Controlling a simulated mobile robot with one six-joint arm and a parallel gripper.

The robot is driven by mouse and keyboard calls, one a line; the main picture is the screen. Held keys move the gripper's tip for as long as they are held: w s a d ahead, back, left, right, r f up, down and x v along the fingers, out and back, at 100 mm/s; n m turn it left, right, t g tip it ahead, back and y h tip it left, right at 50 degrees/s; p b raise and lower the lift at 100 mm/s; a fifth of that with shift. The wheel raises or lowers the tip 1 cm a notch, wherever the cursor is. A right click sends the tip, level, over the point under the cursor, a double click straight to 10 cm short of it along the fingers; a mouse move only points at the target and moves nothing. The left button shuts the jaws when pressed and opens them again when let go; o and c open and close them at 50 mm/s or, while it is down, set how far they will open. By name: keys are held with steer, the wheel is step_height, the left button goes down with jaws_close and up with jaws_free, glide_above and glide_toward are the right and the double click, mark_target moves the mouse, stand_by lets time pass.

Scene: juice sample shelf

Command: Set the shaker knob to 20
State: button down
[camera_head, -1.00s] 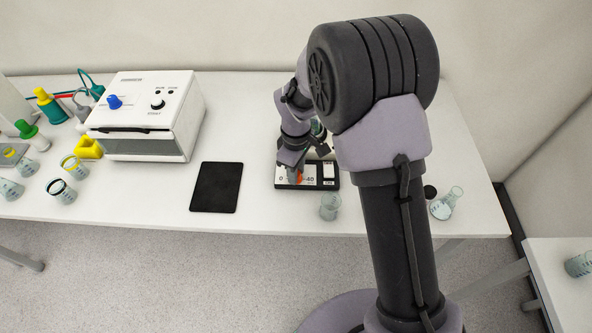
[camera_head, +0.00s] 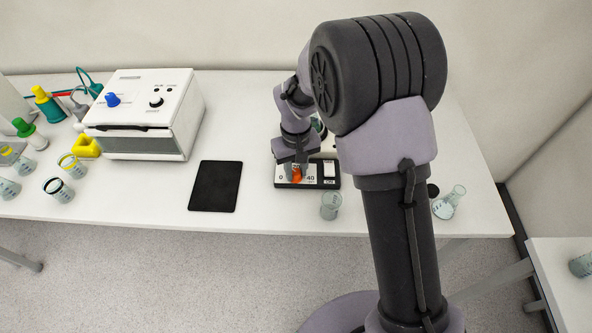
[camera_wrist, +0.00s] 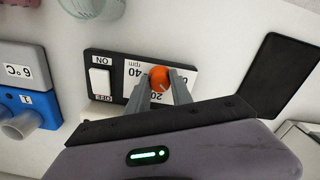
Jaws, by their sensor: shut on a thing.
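The shaker's front panel (camera_head: 329,182) is black with a white dial label, on the table near its front edge. Its orange knob (camera_head: 297,174) sits between the 0 and 40 marks. In the wrist view the orange knob (camera_wrist: 160,78) shows on the label, with 40, rpm and part of 20 readable beside it. My gripper (camera_wrist: 169,84) is shut on the knob, one finger on each side. In the head view my gripper (camera_head: 296,171) reaches down over the panel. The knob's pointer is too small to read. A white ON/OFF switch (camera_wrist: 101,81) is beside the label.
A black pad (camera_head: 215,187) lies left of the shaker. A glass beaker (camera_head: 331,206) stands close in front of it, and a flask (camera_head: 448,203) is at the right. A white box with a blue knob (camera_head: 150,112) and several vessels stand at the left.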

mark_target(296, 172)
steer(key=m+b, duration=0.1)
steer(key=m, duration=0.4)
steer(key=shift+m, duration=0.3)
steer(key=shift+m+b, duration=0.7)
steer(key=shift+m, duration=1.3)
steer(key=c, duration=1.1)
jaws_free()
steer(key=shift+c, duration=0.2)
step_height(296, 172, up, 18)
steer(key=p, duration=0.5)
steer(key=shift+f, duration=0.25)
